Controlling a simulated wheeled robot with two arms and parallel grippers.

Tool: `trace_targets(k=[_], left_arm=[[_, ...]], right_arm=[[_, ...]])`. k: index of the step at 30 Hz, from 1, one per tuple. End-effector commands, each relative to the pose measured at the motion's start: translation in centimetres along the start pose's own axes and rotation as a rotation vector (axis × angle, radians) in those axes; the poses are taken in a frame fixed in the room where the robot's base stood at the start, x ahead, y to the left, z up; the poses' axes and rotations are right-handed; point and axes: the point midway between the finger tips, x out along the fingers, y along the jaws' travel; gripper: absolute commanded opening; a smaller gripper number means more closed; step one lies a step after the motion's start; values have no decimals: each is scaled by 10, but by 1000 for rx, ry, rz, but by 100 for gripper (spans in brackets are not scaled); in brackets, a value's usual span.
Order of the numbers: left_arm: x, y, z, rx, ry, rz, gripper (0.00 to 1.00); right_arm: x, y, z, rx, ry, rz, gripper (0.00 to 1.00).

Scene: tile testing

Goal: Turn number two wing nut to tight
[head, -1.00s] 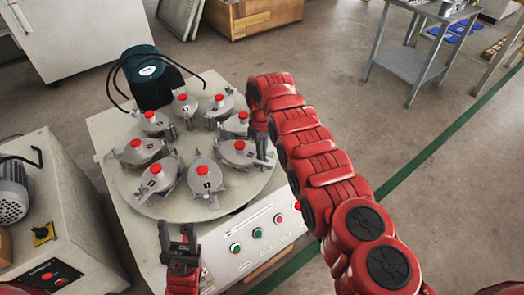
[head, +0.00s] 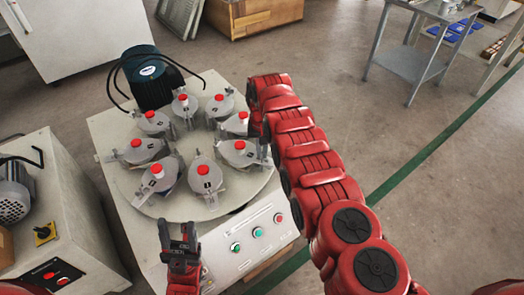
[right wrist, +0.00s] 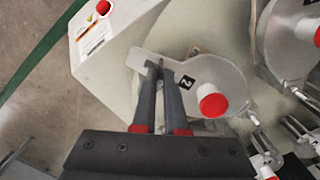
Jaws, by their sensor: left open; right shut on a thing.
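The pot marked 2 (right wrist: 225,80) is grey with a red knob and fills the middle of the right wrist view. In the head view it appears to be the pot (head: 238,155) at the right of the round plate. My right gripper (right wrist: 160,68) is shut at this pot's edge, beside the number label. The wing nut is mostly hidden between the fingertips, so its angle cannot be told. In the head view the right gripper (head: 263,148) is partly covered by its arm. My left gripper (head: 178,238) is open and empty, in front of the machine.
Several similar red-knobbed pots stand around the round plate (head: 180,208). A dark motor (head: 150,85) with cables is behind them. The control panel (head: 262,237) with buttons is at the front. Another machine (head: 65,225) stands at the left.

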Motion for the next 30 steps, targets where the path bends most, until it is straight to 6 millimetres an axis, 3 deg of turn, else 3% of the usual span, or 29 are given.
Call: trace_targets(k=[15,30], left_arm=[[-2,0,0,1,2,2,50],[-2,0,0,1,2,3,50]], right_arm=[[0,0,0,329,-1,0,0],[0,0,0,388,-1,0,0]])
